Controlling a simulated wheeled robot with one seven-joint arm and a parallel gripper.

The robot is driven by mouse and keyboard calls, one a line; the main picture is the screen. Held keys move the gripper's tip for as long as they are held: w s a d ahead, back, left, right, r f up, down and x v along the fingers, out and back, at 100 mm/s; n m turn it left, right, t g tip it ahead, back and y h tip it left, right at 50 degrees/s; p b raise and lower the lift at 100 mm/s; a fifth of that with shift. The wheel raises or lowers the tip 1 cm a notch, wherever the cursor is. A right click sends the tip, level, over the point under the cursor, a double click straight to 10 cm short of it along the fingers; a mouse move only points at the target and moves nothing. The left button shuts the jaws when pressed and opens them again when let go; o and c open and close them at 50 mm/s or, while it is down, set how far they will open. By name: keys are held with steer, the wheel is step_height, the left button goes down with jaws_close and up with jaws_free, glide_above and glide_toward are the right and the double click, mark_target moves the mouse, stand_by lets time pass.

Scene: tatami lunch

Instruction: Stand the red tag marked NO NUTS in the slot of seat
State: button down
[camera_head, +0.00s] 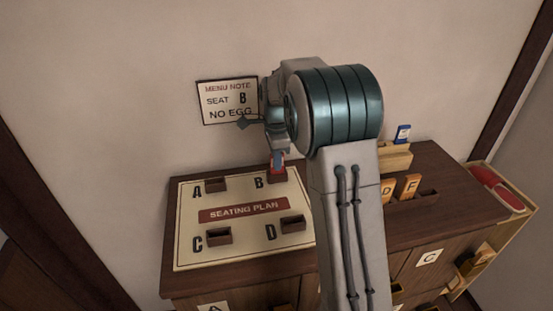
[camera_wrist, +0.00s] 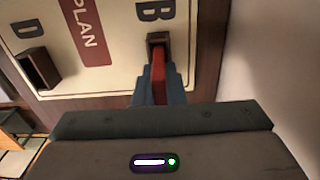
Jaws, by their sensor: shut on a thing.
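My gripper (camera_head: 278,158) is shut on a red tag (camera_head: 277,168) above the slot block of seat B (camera_head: 277,177) on the seating plan board (camera_head: 240,248). In the wrist view, the blue fingers (camera_wrist: 156,88) grip the red tag (camera_wrist: 158,70), and its far end meets the dark slot block of B (camera_wrist: 157,40). I cannot tell how deep the tag sits in the slot. The writing on the tag is not readable. A menu note (camera_head: 228,101) on the wall reads SEAT B, NO EGG.
Slot blocks A (camera_head: 216,184), C (camera_head: 218,236) and D (camera_head: 292,224) look empty. Right of my arm are a wooden holder (camera_head: 396,158) with a blue tag (camera_head: 403,133), orange tags (camera_head: 410,186) and an open box (camera_head: 518,212) with a red thing. The wall is close behind the board.

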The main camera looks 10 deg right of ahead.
steer(key=shift+f, duration=0.1)
steer(key=c, duration=0.8)
jaws_free()
steer(key=shift+o, duration=0.2)
steer(key=shift+r+p, duration=2.75)
steer(key=shift+r, duration=0.8)
